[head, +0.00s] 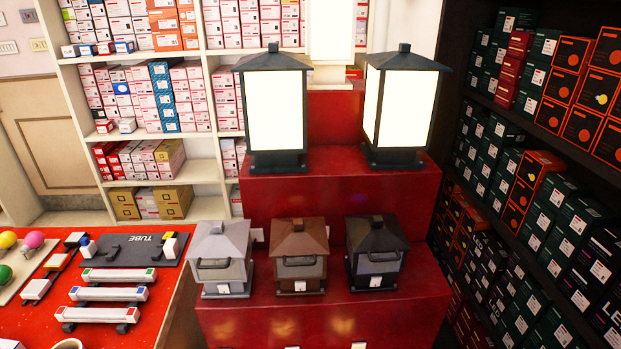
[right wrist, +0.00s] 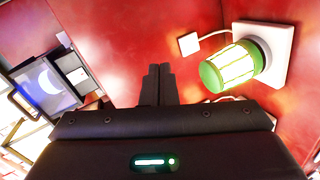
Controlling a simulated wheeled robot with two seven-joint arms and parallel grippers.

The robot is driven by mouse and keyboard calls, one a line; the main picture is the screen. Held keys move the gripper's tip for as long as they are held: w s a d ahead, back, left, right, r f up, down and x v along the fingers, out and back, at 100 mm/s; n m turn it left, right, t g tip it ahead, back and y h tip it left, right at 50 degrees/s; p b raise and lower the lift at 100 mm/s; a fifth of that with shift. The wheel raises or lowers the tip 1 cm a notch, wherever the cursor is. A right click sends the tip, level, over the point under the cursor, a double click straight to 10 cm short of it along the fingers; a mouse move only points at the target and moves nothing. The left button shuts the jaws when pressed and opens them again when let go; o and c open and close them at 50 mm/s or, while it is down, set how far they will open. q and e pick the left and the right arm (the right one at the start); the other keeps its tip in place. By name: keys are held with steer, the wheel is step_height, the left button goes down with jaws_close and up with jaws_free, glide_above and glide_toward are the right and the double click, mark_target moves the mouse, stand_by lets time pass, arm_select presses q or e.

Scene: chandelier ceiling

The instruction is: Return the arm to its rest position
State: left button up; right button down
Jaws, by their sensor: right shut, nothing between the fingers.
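My right gripper (right wrist: 160,78) shows in the right wrist view with its two dark fingers together and nothing between them. It points at a red surface (right wrist: 120,30); I cannot tell the gap between them. To its right in that view is a lit green and cream lamp (right wrist: 232,68) on a white square plate (right wrist: 266,50). It does not touch the fingers. Neither gripper shows in the head view, and my left gripper is in no view.
A red stepped stand (head: 300,180) holds two tall lit lanterns (head: 275,110) above three smaller lanterns (head: 299,250). A red table (head: 100,330) with light bars (head: 115,275) is at left. Boxed shelves stand behind (head: 200,172) and at right (head: 515,125).

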steer(key=s+d+f+m+g, duration=0.2)
steer(key=s+f+m+g, duration=0.5)
steer(key=s+f, duration=1.25)
steer(key=s+f+m+g, duration=0.3)
steer(key=s+f, duration=0.1)
steer(key=s, duration=0.4)
steer(key=s+f+m+g, duration=0.2)
steer(key=s+f+g, duration=0.1)
steer(key=s, duration=0.6)
steer(key=shift+f+m, duration=0.4)
steer(key=shift+f, duration=0.5)
